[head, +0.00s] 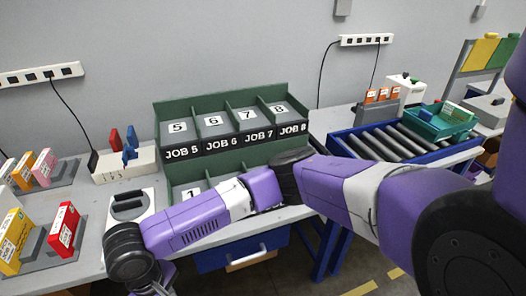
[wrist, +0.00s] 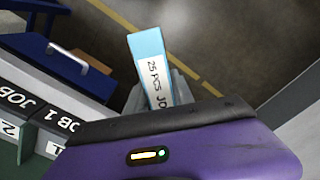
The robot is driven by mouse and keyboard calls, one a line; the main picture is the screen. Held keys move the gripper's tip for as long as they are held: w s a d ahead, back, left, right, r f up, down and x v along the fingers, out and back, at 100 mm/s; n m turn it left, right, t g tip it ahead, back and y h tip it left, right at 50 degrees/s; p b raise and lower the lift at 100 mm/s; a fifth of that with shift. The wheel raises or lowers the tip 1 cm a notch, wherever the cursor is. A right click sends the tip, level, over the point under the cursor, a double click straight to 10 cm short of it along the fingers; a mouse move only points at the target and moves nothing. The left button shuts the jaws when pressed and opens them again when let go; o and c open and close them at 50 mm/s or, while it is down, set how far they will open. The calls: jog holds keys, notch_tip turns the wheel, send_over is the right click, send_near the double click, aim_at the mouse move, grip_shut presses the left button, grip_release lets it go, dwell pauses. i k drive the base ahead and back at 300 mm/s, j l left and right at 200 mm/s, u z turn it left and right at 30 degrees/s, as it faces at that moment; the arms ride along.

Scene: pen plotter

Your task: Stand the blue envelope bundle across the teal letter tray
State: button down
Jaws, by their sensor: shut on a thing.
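The blue envelope bundle (wrist: 147,47) is light blue with a white label reading "25 PCS JO…"; its lower part is hidden behind my wrist. My gripper (wrist: 160,96) is shut on it, and the bundle sticks out past the grey fingers over the floor. In the head view my wrist is at the bottom left, and the bundle does not show there. My gripper is far from the tray.
A green sorter (head: 222,152) labelled JOB 5 to JOB 8 stands mid-table, partly behind my arm. Red and yellow boxes (head: 16,240) stand at the left. A blue drawer (head: 240,251) is under the table.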

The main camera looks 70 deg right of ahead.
aim_at(439, 126)
jog(key=k+l, duration=0.35)
jog(key=k, duration=0.15)
jog(key=k+l, duration=0.3)
jog(key=k, duration=0.2)
jog(key=k+l, duration=0.35)
jog(key=k, duration=0.15)
jog(key=k+l+z, duration=0.15)
jog(key=z, duration=0.2)
jog(key=k+l+z, duration=0.2)
jog(key=z, duration=0.2)
jog(key=k+l+z, duration=0.2)
jog(key=z, duration=0.15)
